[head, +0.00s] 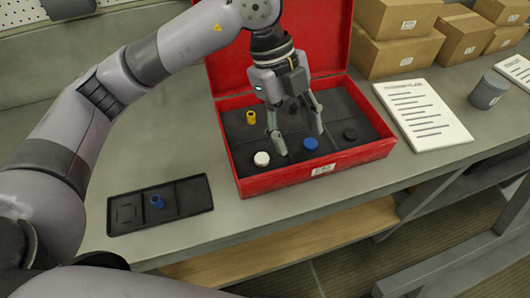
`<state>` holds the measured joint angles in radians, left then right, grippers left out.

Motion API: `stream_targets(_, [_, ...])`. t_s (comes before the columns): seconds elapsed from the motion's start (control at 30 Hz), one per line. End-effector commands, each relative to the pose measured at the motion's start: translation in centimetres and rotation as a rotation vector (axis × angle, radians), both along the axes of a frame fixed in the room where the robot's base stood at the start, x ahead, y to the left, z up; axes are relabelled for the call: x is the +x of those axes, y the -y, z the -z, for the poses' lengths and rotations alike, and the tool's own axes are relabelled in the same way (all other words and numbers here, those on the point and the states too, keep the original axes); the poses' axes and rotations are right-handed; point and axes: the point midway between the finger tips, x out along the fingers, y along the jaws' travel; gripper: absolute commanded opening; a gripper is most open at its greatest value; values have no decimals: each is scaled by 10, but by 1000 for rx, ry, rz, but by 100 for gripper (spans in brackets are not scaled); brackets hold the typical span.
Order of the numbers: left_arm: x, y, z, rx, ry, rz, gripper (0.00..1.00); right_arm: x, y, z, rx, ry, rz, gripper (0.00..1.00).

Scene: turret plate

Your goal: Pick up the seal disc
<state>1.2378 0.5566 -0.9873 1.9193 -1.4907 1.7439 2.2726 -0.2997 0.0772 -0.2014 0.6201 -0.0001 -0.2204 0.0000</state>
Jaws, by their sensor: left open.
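My left gripper (299,143) points down into the open red box (318,172), fingers spread and nothing held between them. Three low round pieces lie in the box's dark compartments: a white one (262,159) left of the fingers, a blue one (310,144) near the right fingertip, and a black one (350,134) at the right. I cannot tell which of them is the seal disc, or whether a finger touches the blue one. My right gripper is not in view.
A yellow cylinder (251,117) stands in the box's back left. A black plate (128,214) with a blue cylinder (157,202) lies on the bench at left. Cardboard boxes (398,52), a printed sheet (423,112) and a grey cylinder (488,91) are at right. The box's raised lid stands behind.

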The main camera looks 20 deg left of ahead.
Motion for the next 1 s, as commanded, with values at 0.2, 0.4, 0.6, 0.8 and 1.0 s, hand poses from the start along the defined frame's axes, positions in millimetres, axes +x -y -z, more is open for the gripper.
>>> stream_targets(0.2, [30,-70,-9,313,72,-219,54,0,3,7,-4,0,0,33])
stream_targets(0.4, [33,-81,4,361,77,-258,54,0,4,4,-4,0,0,33])
stream_targets(0.6, [32,-82,42,362,74,-256,54,-1,4,-8,-5,-1,0,33])
stream_targets(0.8, [31,-81,83,359,76,-254,54,-1,4,-20,-5,-1,1,33])
stream_targets(1.0, [33,-80,107,358,79,-256,54,-1,4,-25,-4,-1,1,33])
